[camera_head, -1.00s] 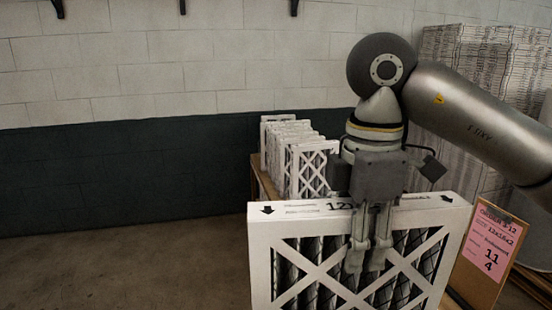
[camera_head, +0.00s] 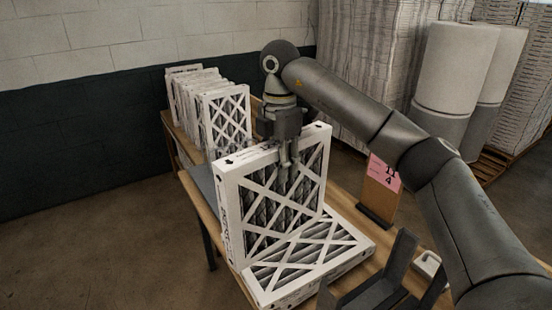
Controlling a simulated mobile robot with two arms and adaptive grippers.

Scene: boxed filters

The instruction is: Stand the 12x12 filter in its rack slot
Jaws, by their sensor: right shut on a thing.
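My right gripper (camera_head: 287,180) is shut on the top edge of a white-framed filter (camera_head: 245,235) with dark pleats and a white lattice. It holds this filter upright, a little tilted in the picture. The size print on its edge is too small to read now. Another filter (camera_head: 330,250) lies flat below and in front of it; whether the two touch is unclear. A row of several upright filters (camera_head: 228,112) stands at the back left, where the rack slots are hidden by the filters. My left gripper is out of view.
The wooden table (camera_head: 350,207) runs from back left to front right. A pink card on a brown board (camera_head: 380,190) stands right of the held filter. A dark upright holder (camera_head: 400,262) and a small white object (camera_head: 428,266) are at the front right. Large rolls (camera_head: 452,70) stand behind.

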